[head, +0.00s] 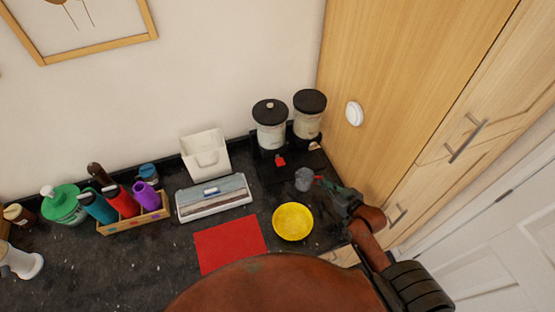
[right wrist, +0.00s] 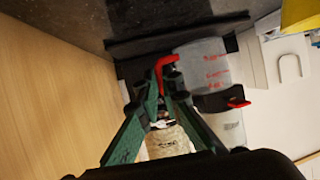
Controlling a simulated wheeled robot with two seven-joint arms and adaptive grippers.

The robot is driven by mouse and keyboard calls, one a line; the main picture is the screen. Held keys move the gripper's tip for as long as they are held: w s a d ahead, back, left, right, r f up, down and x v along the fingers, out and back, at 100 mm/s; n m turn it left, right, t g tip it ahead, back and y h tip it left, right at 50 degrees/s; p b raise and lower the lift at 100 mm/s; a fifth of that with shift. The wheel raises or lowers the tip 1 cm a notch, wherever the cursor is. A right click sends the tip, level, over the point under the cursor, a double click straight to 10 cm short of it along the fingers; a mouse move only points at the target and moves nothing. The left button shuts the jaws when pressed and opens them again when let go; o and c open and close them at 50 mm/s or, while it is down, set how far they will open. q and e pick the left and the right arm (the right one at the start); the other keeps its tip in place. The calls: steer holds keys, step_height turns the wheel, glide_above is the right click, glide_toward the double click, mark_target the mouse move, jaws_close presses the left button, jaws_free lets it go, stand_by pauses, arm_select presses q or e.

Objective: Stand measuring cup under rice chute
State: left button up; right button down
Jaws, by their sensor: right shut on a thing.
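The measuring cup (head: 304,180) is clear grey with a red handle. My right gripper (head: 326,185) is shut on that handle and holds the cup at the front of the rice dispenser's dark base (head: 275,180). In the right wrist view the cup (right wrist: 203,65) shows red markings, and the green fingers (right wrist: 163,85) close around its red handle. The dispenser has two black-lidded canisters, a left one (head: 271,130) with a red lever (head: 280,160) and a right one (head: 309,118) with a pale lever (head: 315,146). I cannot tell whether the cup touches the base. My left gripper is out of view.
A yellow bowl (head: 292,222) stands just in front of the cup. A red mat (head: 230,244), a white-grey box (head: 214,197) and a white bin (head: 205,154) lie left. A wooden crate (head: 135,224) holds bottles. A tall wooden cabinet (head: 400,70) closes off the right.

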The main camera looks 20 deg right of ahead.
mark_target(308, 171)
steer(key=w+a, duration=0.1)
steer(key=w, duration=0.1)
steer(key=w+a+p, duration=0.1)
steer(key=w, duration=0.2)
steer(key=w+a, duration=0.2)
steer(key=w, duration=0.1)
steer(key=shift+w+a+r+p, duration=0.1)
steer(key=shift+w+r+p, duration=0.05)
steer(key=shift+r+p, duration=0.2)
steer(key=w+a, duration=0.1)
steer(key=w, duration=0.3)
steer(key=w+a+p, duration=0.1)
steer(key=w, duration=0.1)
steer(key=shift+w+a+f, duration=0.1)
steer(key=shift+a, duration=0.25)
steer(key=shift+w+a, duration=0.1)
steer(key=shift+w, duration=0.25)
steer(key=shift+w+f, duration=0.1)
steer(key=shift+f, duration=0.15)
step_height(308, 171, down, 2)
steer(key=shift+f+p, duration=0.1)
steer(key=shift+p, duration=0.25)
steer(key=shift+f, duration=0.5)
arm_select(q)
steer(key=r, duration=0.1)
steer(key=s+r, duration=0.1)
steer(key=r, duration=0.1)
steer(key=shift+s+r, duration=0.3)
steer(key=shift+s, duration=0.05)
